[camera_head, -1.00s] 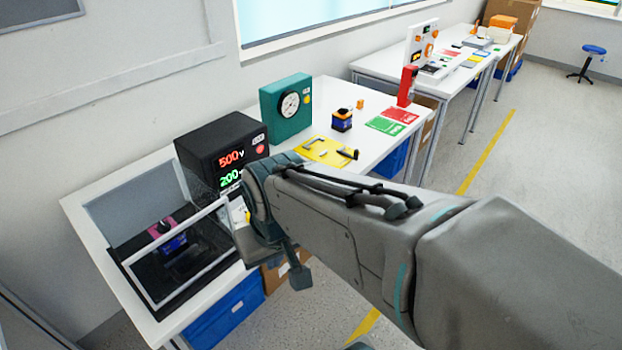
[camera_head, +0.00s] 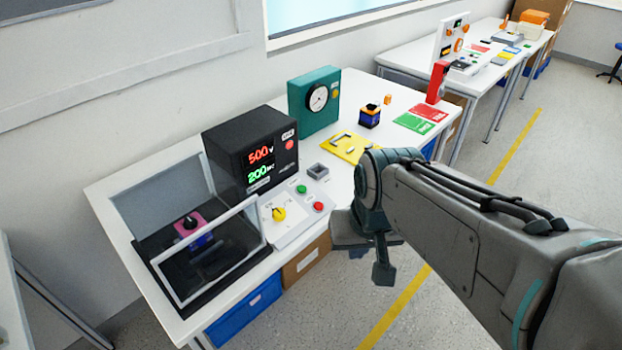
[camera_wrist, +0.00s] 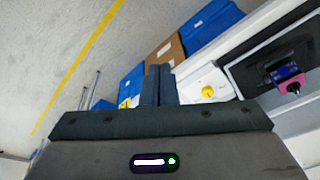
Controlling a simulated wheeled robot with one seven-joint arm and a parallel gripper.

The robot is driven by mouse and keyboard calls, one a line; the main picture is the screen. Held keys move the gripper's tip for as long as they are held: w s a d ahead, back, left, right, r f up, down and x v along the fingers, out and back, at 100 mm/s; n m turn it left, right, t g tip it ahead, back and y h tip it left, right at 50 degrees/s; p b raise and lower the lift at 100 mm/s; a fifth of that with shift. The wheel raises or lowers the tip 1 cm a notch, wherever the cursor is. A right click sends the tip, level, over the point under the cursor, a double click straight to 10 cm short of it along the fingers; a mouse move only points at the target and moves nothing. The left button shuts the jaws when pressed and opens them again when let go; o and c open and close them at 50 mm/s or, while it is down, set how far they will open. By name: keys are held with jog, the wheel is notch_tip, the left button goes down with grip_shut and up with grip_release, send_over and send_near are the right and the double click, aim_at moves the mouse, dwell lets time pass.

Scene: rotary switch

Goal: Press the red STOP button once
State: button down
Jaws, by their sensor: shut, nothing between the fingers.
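The white control panel (camera_head: 290,222) lies at the front edge of the table. It bears a red button (camera_head: 318,206), a green button (camera_head: 301,189) and a yellow knob (camera_head: 279,213). The red button's lettering is too small to read. My gripper (camera_head: 383,274) hangs right of the panel, apart from it, over the floor beyond the table edge. In the wrist view my gripper's fingers (camera_wrist: 158,72) are together and empty. The yellow knob (camera_wrist: 208,91) shows there to the right of the fingers; the red button is not visible in that view.
A black power unit (camera_head: 250,155) with lit digits and its own red button (camera_head: 290,145) stands behind the panel. A clear-sided box (camera_head: 210,265) is at left. A grey square holder (camera_head: 318,171) and yellow tray (camera_head: 352,148) lie nearby. A teal gauge box (camera_head: 313,100) stands behind.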

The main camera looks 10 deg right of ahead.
jog(key=w+a+f+m+g+y+p, duration=0.1)
jog(key=w+a+f+m+y, duration=0.35)
jog(key=m, duration=0.45)
jog(key=m+t+y+p, duration=0.3)
jog(key=m+t, duration=0.5)
jog(key=m, duration=1.9)
send_over(319, 206)
jog(key=s+d, duration=0.3)
jog(key=s, duration=0.1)
notch_tip(319, 206, down, 3)
jog(key=shift+d+y+b, duration=0.1)
jog(key=shift+y+b, duration=0.15)
jog(key=shift+b, duration=0.05)
jog(key=f+b, duration=0.2)
jog(key=w+a+f+b, duration=0.1)
jog(key=f+b, duration=0.2)
jog(key=w+f+b, duration=0.1)
jog(key=f+b, duration=0.1)
jog(key=f, duration=0.1)
jog(key=shift+w+a+f+b, duration=0.15)
jog(key=shift+a+b, duration=0.2)
jog(key=shift+b, duration=0.05)
jog(key=shift+f, duration=0.1)
jog(key=shift+w+f+b, duration=0.1)
jog(key=shift+f+b, duration=0.2)
